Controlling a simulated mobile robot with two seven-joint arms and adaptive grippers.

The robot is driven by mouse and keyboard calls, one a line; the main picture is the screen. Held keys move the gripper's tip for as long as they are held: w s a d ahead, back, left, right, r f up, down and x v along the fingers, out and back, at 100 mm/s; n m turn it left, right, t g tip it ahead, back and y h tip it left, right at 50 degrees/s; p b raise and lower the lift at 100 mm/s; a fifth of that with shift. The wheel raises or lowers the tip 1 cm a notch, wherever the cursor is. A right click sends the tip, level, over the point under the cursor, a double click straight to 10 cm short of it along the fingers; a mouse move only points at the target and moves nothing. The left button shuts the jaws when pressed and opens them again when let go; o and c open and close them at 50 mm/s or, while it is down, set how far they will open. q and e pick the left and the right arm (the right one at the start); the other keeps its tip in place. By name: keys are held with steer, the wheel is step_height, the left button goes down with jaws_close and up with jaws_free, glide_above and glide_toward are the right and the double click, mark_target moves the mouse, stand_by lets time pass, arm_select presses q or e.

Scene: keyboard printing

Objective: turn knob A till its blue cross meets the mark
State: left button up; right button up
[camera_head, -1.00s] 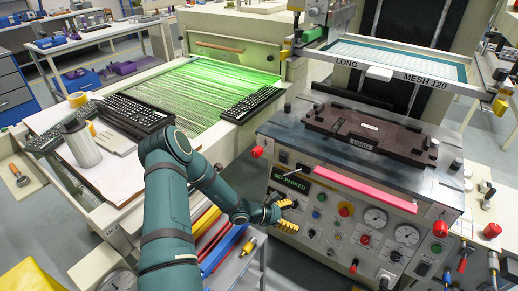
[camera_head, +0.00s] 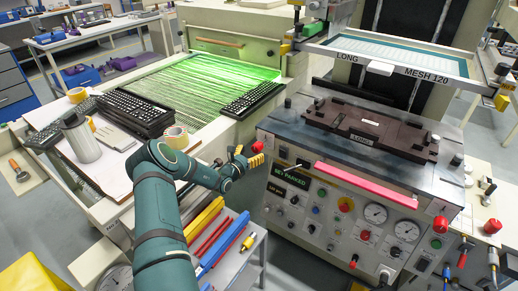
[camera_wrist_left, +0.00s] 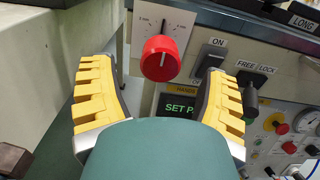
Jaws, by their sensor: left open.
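A red knob (camera_wrist_left: 161,58) with a white pointer line stands at the panel's upper left corner in the left wrist view. A small scale plate (camera_wrist_left: 158,22) is behind it. It also shows in the head view (camera_head: 258,146). I cannot read a letter A or see a blue cross on it. My left gripper (camera_head: 248,158) is open and empty beside this knob. In the left wrist view its yellow-padded fingers (camera_wrist_left: 155,78) stand either side of the knob, apart from it. My right gripper is not in view.
The control panel (camera_head: 325,222) carries switches, gauges and several small knobs, with a pink bar (camera_head: 366,186) along its top edge. A brown fixture (camera_head: 370,130) lies on the machine bed.

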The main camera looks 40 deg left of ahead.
mark_target(259, 146)
arm_select(q)
steer(key=shift+w+a+b, duration=0.15)
steer(key=shift+w+b, duration=0.15)
steer(key=shift+w, duration=1.1)
steer(key=shift+w+a+b, duration=0.15)
steer(key=shift+w+b, duration=0.15)
steer(key=shift+w, duration=1.05)
steer(key=c, duration=1.2)
